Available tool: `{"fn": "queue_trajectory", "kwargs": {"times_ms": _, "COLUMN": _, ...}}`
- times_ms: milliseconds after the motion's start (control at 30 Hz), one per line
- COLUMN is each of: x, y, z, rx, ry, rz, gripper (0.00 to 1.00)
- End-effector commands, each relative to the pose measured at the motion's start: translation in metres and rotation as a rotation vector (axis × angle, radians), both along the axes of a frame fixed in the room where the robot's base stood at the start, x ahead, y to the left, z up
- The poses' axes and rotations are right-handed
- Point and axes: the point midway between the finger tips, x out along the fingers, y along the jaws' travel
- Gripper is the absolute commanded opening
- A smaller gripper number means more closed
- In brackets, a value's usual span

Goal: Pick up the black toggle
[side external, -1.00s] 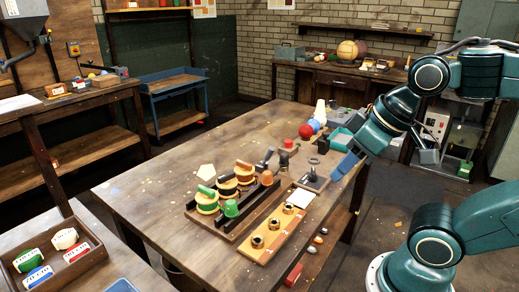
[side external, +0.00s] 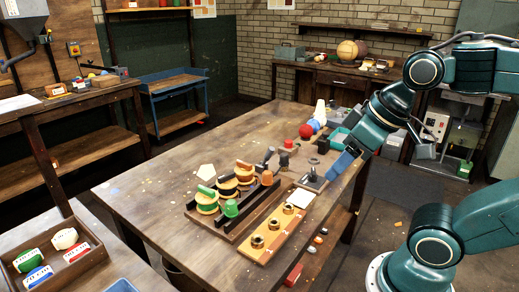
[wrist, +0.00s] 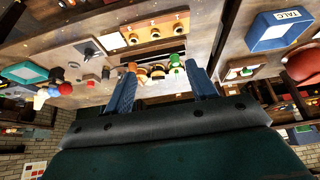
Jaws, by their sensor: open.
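Several round yellow stacks stand in a row on a dark wooden board. The middle one carries a dark bar (side external: 226,177), which may be the black toggle; the front one has a green bar (side external: 206,190). A black lever-like piece (side external: 312,173) also stands on a grey plate (side external: 318,185); I cannot tell for sure which is the toggle. My gripper (side external: 330,176), with blue fingers, is above the table's right side, near the grey plate and apart from the stacks. In the wrist view my gripper (wrist: 161,70) is open and empty, with the stacks beyond its fingertips.
A light wooden strip with several metal-rimmed holes (side external: 273,235) lies in front of the stacks. Behind the plate are a red ball (side external: 306,131), a blue ball (side external: 313,124) and a black cube (side external: 323,146). The table's left side (side external: 150,205) is mostly clear.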

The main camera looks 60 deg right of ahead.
Motion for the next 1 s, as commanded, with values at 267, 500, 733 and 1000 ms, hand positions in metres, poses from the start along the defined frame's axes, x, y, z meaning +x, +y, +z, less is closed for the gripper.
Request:
{"fn": "queue_trajectory", "kwargs": {"times_ms": 267, "x": 0.038, "y": -0.01, "z": 0.019, "rx": -0.041, "ry": 0.052, "rz": 0.071, "gripper": 0.57}}
{"fn": "queue_trajectory", "kwargs": {"times_ms": 500, "x": 0.086, "y": -0.03, "z": 0.033, "rx": -0.082, "ry": 0.111, "rz": 0.167, "gripper": 0.57}}
{"fn": "queue_trajectory", "kwargs": {"times_ms": 733, "x": 0.133, "y": -0.06, "z": 0.037, "rx": -0.11, "ry": 0.164, "rz": 0.265, "gripper": 0.57}}
{"fn": "queue_trajectory", "kwargs": {"times_ms": 1000, "x": 0.183, "y": -0.105, "z": 0.028, "rx": -0.129, "ry": 0.221, "rz": 0.382, "gripper": 0.57}}
